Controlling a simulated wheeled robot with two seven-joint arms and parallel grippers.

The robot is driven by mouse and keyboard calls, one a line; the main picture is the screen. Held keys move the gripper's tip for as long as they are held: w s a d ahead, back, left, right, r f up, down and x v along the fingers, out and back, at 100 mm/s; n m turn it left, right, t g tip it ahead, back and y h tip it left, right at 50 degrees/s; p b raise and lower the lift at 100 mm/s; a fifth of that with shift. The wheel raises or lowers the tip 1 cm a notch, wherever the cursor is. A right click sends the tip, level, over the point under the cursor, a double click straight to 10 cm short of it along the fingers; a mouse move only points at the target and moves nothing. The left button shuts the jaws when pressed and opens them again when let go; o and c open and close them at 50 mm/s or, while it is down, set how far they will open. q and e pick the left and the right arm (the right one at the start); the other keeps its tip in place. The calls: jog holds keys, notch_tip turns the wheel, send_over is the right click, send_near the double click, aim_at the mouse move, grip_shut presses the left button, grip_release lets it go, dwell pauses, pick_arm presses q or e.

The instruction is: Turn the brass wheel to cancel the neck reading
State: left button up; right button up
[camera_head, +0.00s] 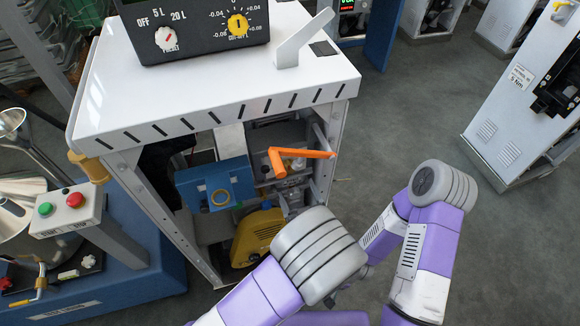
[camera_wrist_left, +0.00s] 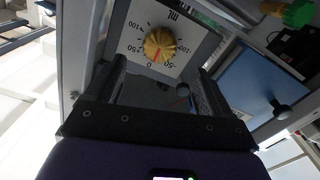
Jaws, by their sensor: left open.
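In the left wrist view, a brass wheel (camera_wrist_left: 159,45) sits on a pale dial plate marked ML, with numbers around it. A red line on the wheel points down toward the numbers near 0. My left gripper (camera_wrist_left: 162,84) is open, with its two dark fingers apart below the wheel. No finger visibly touches the wheel, and nothing is held. In the head view, a yellow knob (camera_head: 238,25) is on the black box on top of the cabinet. Purple links of my arms show there, but I see no gripper fingers. My right gripper is not in view.
The white-topped cabinet (camera_head: 180,85) has an open front with an orange lever (camera_head: 300,153), a blue box (camera_head: 190,190) and a yellow part (camera_head: 258,235) inside. A button box (camera_head: 67,212) stands at left. In the wrist view, a blue panel (camera_wrist_left: 245,85) is right of the dial.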

aim_at(289, 170)
pick_arm(q)
jog(key=b+x, duration=0.1)
jog(key=x, duration=0.6)
jog(key=shift+w+r, duration=0.1)
jog(key=shift+c, duration=0.5)
jog(key=c, duration=0.9)
